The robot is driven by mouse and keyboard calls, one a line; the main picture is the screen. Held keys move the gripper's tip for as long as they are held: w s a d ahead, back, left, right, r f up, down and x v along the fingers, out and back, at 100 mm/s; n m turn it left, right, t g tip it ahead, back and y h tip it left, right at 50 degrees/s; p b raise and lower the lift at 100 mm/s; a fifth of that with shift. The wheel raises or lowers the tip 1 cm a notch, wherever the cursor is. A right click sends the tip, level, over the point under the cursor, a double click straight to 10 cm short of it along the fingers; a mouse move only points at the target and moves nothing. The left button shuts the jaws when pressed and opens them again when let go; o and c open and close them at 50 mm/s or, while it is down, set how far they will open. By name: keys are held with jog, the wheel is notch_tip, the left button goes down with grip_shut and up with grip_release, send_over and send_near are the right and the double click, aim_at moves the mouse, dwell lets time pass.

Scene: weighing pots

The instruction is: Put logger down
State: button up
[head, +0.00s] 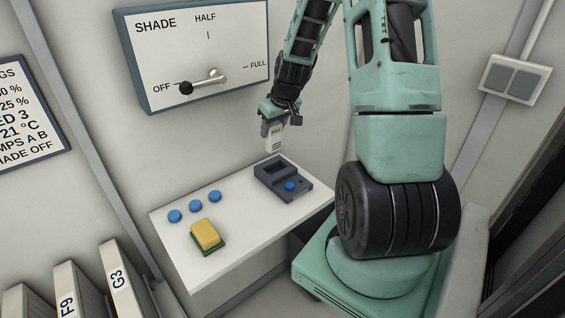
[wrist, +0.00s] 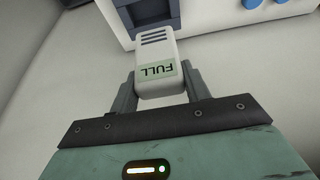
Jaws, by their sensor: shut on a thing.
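The logger (head: 274,137) is a small white device with dark slots and a green display reading "FULL", which is plain in the wrist view (wrist: 156,62). My gripper (head: 273,122) is shut on it, with a finger on each side of its near end; it also shows in the wrist view (wrist: 160,88). I hold the logger above the back of a dark blue dock (head: 296,189). The dock has a rectangular recess and a blue button, and stands on the white bench. In the wrist view the dock (wrist: 127,12) is partly hidden behind the logger.
On the white bench (head: 240,240) are several blue round pieces (head: 195,206) and a yellow sponge-like block on a green base (head: 207,234). A shade panel with a lever (head: 205,80) hangs on the wall behind. Labelled upright panels (head: 120,280) stand at lower left.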

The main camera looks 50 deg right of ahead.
aim_at(277, 150)
jog(key=shift+w+d+f, duration=0.1)
jog(key=shift+d+f, duration=0.15)
jog(key=shift+f+p, duration=1.3)
jog(key=shift+f, duration=3.4)
jog(key=shift+f, duration=0.15)
jog(key=o, duration=1.1)
jog(key=b+v, duration=0.2)
jog(key=v, duration=1)
